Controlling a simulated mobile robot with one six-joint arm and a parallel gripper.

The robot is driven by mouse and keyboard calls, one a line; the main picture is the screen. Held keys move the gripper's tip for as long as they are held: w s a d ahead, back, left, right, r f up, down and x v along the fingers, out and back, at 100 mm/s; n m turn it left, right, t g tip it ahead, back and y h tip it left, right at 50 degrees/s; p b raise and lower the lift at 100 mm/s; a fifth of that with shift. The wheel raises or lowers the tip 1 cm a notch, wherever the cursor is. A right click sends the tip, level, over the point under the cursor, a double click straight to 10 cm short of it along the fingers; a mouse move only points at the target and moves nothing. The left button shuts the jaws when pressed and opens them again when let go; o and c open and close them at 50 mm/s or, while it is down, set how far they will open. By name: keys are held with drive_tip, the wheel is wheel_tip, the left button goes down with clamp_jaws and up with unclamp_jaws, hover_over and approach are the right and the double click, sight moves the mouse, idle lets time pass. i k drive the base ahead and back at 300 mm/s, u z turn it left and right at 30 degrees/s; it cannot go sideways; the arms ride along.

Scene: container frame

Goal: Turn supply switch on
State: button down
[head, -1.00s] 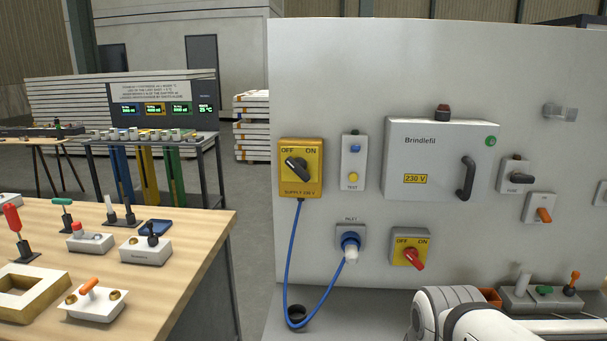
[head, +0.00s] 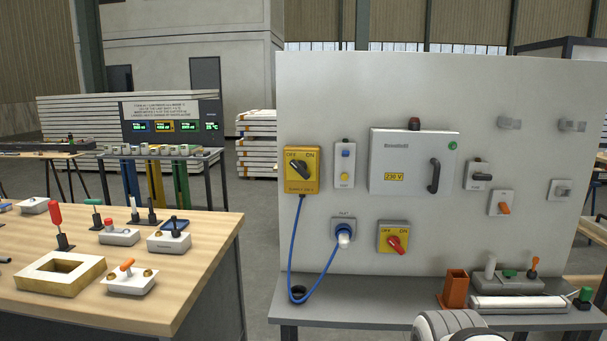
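The supply switch (head: 301,170) is a yellow box on the left part of the grey-white panel. It is marked OFF at upper left, ON at upper right and SUPPLY below. Its black rotary knob lies tilted, one end to the upper left towards OFF and the other to the lower right. A blue cable (head: 293,240) runs from its underside down and across to the inlet plug (head: 344,237). My gripper is not in view; only a white and grey part of my arm shows at the bottom edge, well below the switch.
A second yellow OFF/ON switch with a red knob (head: 394,240) sits lower on the panel. The Brindlefil box (head: 412,163) with a black handle sticks out right of centre. A grey shelf (head: 385,312) runs below the panel. A wooden table (head: 200,257) stands at left.

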sight(301, 167)
drive_tip(key=z, duration=0.15)
drive_tip(key=i, duration=0.85)
drive_tip(key=u, duration=0.05)
